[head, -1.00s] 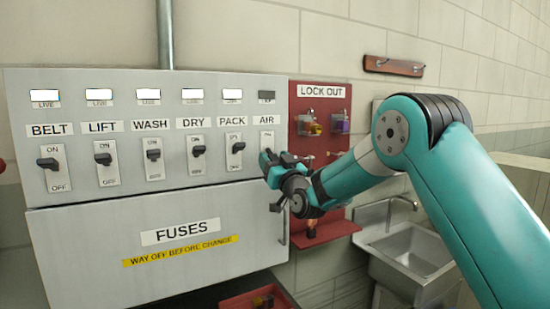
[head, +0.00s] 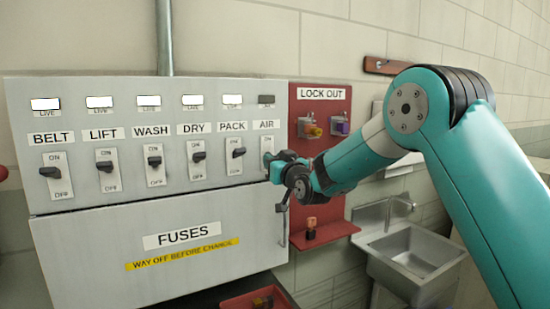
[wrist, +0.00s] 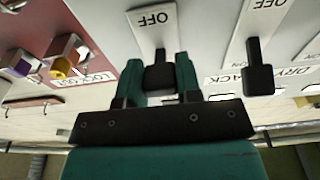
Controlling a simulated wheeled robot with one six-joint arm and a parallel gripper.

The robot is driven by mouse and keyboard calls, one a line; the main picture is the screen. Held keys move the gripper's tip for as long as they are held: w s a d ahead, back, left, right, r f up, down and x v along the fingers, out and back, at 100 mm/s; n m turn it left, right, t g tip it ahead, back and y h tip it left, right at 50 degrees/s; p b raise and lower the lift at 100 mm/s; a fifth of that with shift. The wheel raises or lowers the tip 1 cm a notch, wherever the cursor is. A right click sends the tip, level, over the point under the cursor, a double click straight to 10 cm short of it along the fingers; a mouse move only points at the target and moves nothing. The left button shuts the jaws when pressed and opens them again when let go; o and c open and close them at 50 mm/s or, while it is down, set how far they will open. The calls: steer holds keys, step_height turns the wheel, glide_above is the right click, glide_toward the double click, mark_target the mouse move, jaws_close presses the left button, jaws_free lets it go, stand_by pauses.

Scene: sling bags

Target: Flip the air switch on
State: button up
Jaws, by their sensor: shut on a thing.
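The AIR switch (head: 267,144) is the rightmost switch on the grey panel, under the AIR label (head: 266,125). The lamp above it (head: 266,100) is dark. My gripper (head: 272,162) is at this switch and hides its lever in the head view. In the wrist view, which is upside down, my gripper (wrist: 159,82) has a finger on each side of the black lever (wrist: 159,77) and is shut on it. The OFF mark (wrist: 154,18) shows clear of the lever. I cannot tell the lever's exact angle.
The PACK switch (head: 238,153) stands close on the left, in a row with several others whose lamps are lit. A red LOCK OUT board (head: 335,107) with padlocks is on the right. The fuse door (head: 95,270) lies below, and a sink (head: 415,262) at lower right.

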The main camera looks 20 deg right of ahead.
step_height(320, 180, up, 3)
steer(key=g+p, duration=0.4)
steer(key=shift+f+g+h+p, duration=0.15)
steer(key=shift+g+h+p, duration=0.15)
steer(key=shift+h, duration=0.1)
steer(key=g+p, duration=0.1)
steer(key=r+g+p, duration=0.1)
steer(key=p, duration=0.1)
steer(key=shift+w+h+p, duration=0.15)
steer(key=shift+h+p, duration=0.15)
steer(key=shift+w+g+p, duration=0.1)
steer(key=shift+g+p, duration=0.55)
steer(key=shift+g, duration=0.05)
steer(key=o, duration=0.9)
steer(key=shift+f, duration=0.1)
